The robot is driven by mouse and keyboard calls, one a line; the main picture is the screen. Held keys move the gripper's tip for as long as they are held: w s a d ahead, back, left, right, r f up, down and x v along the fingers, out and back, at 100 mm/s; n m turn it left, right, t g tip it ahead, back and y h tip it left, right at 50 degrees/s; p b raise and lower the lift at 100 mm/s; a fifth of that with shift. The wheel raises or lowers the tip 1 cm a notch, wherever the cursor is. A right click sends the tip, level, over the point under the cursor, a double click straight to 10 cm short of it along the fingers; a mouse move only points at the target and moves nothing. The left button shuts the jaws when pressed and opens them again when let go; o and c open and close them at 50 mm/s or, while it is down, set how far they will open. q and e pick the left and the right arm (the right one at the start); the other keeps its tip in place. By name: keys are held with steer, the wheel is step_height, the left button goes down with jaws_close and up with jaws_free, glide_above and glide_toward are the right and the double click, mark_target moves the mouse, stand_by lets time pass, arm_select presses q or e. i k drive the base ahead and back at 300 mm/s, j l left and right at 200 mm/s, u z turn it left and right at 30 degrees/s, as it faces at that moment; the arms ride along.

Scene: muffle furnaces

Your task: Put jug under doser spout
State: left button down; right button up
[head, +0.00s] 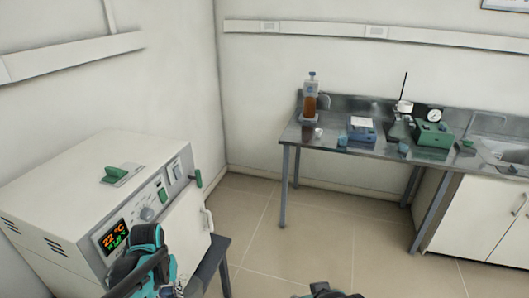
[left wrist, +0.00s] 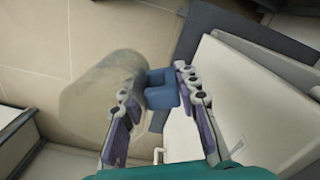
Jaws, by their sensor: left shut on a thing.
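My left gripper (left wrist: 158,92) is shut on the blue handle (left wrist: 162,90) of the jug, in the left wrist view. The jug (left wrist: 98,92) is a translucent, smoky cylinder to the left of the fingers, held above the floor beside the furnace. In the head view my left wrist is at the lower left, in front of the furnace; the jug is hidden or cut off there. The doser (head: 310,103), a bottle of orange-brown liquid with a blue-grey cap, stands at the left end of the far steel bench. Its spout is too small to make out.
The steel bench (head: 331,143) carries a blue device (head: 361,131), a green device with a round dial (head: 433,135) and a small white cup (head: 318,133). The furnace (head: 100,205) stands at left. Tiled floor (head: 300,255) lies open between. A dark part of mine shows at the bottom edge.

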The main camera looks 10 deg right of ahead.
mark_target(325, 127)
steer(key=i+l+z, duration=0.35)
steer(key=i, duration=0.15)
steer(key=i+l+z, duration=0.25)
steer(key=i+z, duration=0.15)
steer(key=i, duration=0.15)
steer(key=i+z, duration=0.35)
steer(key=i, duration=0.2)
steer(key=i+u, duration=0.1)
steer(key=i, duration=0.9)
steer(key=i+l, duration=0.2)
steer(key=i, duration=0.8)
steer(key=j+u, duration=0.05)
